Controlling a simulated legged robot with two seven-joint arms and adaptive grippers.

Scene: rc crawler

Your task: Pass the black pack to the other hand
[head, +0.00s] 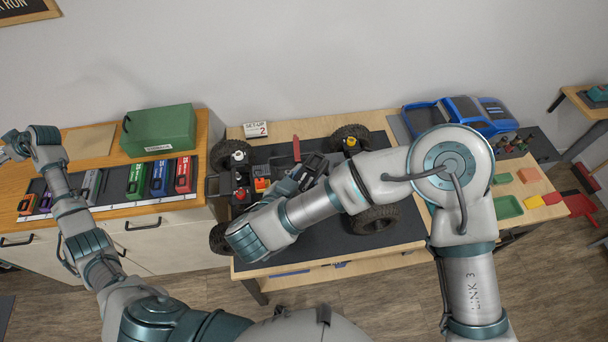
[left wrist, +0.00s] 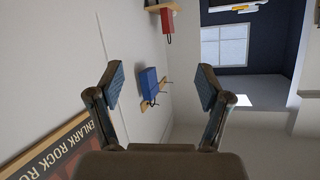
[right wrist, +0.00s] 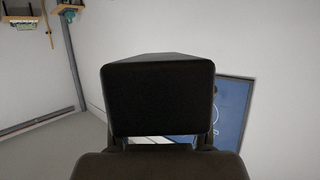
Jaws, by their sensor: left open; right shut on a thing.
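The black pack (right wrist: 157,98) fills the middle of the right wrist view, its flat dark face toward the camera. My right gripper (head: 312,170) is shut on it, above the crawler on the middle table. In the head view the pack is hard to tell from the dark fingers and the crawler behind. My left gripper (head: 8,152) is at the far left edge of the head view, far from the pack. The left wrist view shows the left gripper (left wrist: 160,88) open, with nothing between its fingers.
The crawler's wheels (head: 376,219) stand on a dark mat (head: 320,248). The left cabinet holds a green box (head: 158,130) and a row of coloured packs (head: 159,177). A blue body shell (head: 465,115) and coloured trays (head: 508,207) lie on the right.

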